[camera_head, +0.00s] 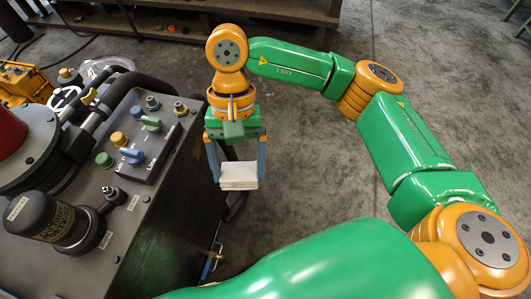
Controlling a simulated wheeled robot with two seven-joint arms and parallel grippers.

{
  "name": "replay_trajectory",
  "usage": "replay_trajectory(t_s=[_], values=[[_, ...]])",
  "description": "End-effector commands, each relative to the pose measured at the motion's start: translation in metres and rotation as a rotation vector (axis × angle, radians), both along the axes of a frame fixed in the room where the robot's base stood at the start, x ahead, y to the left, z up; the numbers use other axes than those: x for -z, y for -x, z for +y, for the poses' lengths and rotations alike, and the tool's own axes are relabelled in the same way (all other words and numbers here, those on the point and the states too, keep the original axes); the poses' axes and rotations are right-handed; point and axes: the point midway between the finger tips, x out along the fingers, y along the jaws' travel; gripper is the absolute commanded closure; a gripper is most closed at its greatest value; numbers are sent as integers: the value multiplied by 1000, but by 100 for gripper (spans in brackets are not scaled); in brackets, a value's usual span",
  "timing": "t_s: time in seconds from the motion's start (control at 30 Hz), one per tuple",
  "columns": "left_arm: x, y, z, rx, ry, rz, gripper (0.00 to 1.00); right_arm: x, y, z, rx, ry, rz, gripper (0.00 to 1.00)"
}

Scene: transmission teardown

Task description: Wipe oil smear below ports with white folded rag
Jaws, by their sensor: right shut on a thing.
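My right gripper (238,182) hangs fingers down beside the right edge of the dark machine, shut on the white folded rag (238,171). The rag is a flat layered stack between the two blue fingers. It shows apart from the machine's top, over the floor in this view. Coloured port fittings, among them a green one (104,159) and a yellow one (118,138), sit on the machine's top around a valve block (138,150). I cannot make out an oil smear; the side face below the top is dark and seen at a steep angle. My left gripper is not in view.
A black filter canister (42,216) and hoses rise from the machine's top (92,262) on the left. A hose with a blue fitting (206,268) hangs by its lower right side. Open concrete floor (310,170) lies to the right; a wooden shelf (190,38) stands behind.

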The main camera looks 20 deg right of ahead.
Motion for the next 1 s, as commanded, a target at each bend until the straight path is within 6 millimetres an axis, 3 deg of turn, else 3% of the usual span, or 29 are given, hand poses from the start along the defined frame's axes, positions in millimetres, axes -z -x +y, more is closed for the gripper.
replay_trajectory(t_s=[0.03,0.23,0.5,0.73,0.9,1.0], values=[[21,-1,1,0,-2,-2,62,20,0,11,55,-21,46,58],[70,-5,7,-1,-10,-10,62,52,-4,51,417,-190,277,58],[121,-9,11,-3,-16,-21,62,78,-24,72,902,-538,464,58],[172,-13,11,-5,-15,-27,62,115,-54,62,1242,-890,497,58],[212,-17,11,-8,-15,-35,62,157,-85,29,1457,-1173,440,58],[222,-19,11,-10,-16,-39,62,172,-97,9,1524,-1278,397,58]])
